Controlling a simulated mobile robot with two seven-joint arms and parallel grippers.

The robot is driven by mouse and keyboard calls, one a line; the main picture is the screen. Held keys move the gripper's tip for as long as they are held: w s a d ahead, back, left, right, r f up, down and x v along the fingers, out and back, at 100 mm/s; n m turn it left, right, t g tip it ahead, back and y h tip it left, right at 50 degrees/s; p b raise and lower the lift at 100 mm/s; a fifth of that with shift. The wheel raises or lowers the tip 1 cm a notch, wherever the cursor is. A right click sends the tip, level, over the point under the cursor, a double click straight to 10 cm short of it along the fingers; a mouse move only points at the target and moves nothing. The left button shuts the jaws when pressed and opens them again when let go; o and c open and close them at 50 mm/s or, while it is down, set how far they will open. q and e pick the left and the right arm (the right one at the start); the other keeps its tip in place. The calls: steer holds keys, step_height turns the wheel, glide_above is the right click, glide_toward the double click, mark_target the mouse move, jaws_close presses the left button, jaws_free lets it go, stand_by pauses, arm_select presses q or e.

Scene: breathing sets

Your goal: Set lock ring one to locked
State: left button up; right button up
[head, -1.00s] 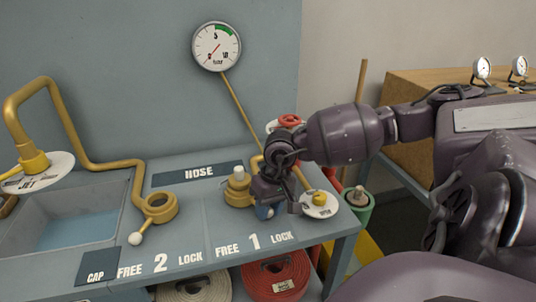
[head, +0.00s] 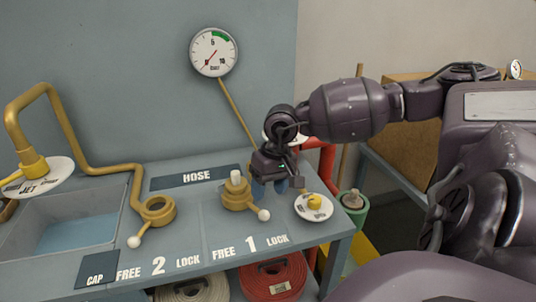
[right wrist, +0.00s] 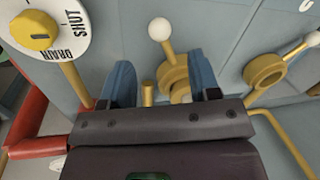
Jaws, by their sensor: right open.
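Lock ring one (head: 236,198) is a brass ring with a pale plug standing in it, on the bench behind the label FREE 1 LOCK. Its lever ends in a white knob (head: 264,215) and points front-right, toward the LOCK side. My right gripper (head: 270,186) is just behind and right of the ring, apart from the knob. In the right wrist view its blue fingers (right wrist: 161,70) are open with nothing gripped; the ring (right wrist: 180,88) is partly hidden behind them, and the knob (right wrist: 160,28) shows beyond. My left gripper is not in view.
Lock ring two (head: 158,208) is left, its knob (head: 134,241) toward FREE. A round dial with a yellow knob (head: 314,206) is close right of my gripper. A sink (head: 70,232) and brass pipe (head: 85,145) are left; a gauge (head: 214,52) is on the wall.

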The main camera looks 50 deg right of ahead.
steer(key=r, duration=0.3)
steer(key=shift+s+d+r, duration=0.1)
steer(key=shift+d+r, duration=0.2)
steer(key=shift+d, duration=0.05)
stand_by(0.3)
